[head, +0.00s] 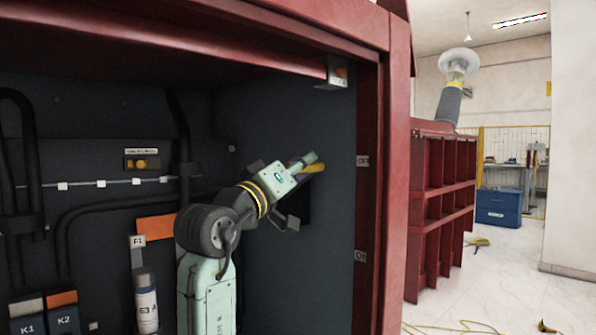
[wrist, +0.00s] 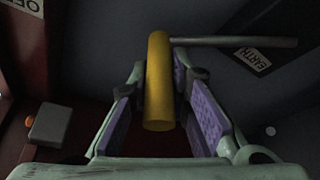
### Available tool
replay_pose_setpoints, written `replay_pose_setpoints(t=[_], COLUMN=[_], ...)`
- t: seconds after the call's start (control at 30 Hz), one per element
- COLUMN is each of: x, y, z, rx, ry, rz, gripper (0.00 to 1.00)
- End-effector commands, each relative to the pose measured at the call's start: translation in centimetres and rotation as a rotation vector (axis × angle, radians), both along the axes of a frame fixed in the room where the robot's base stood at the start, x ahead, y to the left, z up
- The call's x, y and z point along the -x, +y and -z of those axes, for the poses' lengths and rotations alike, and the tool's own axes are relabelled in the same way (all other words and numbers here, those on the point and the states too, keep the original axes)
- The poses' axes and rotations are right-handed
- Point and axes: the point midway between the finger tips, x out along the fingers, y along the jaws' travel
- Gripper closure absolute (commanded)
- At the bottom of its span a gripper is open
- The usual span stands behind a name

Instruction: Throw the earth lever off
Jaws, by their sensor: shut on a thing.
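The earth lever has a yellow cylindrical grip (wrist: 158,85) in the middle of the wrist view, with a grey rod (wrist: 240,42) running right from its top. An EARTH label (wrist: 253,60) sits on the dark panel beside the rod. My gripper (head: 300,168) is shut on the yellow grip, with its purple pads on either side of it. In the head view a bit of yellow (head: 316,168) shows past the fingers, by the cabinet's right inner wall. The lever's pivot is hidden there. An OFF label (wrist: 20,4) shows at the wrist view's upper left.
The red cabinet frame (head: 370,190) stands close right of my gripper and carries two small labels. A grey box (wrist: 50,125) sits lower left in the wrist view. Black cables and a cylindrical fuse (head: 146,300) lie left of my arm.

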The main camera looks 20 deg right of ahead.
Motion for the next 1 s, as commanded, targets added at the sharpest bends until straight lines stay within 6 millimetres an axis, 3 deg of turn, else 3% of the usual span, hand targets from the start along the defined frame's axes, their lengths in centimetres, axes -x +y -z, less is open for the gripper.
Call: replay_pose_setpoints(t=[0.67, 0.7, 1.0], x=[0.23, 0.24, 0.13], y=[-0.04, -0.04, -0.01], z=[-0.87, -0.87, -0.73], rx=[0.004, 0.004, 0.002], ry=[-0.004, -0.004, -0.002], rz=[0.004, 0.004, 0.002], gripper=[1.00, 0.82, 0.62])
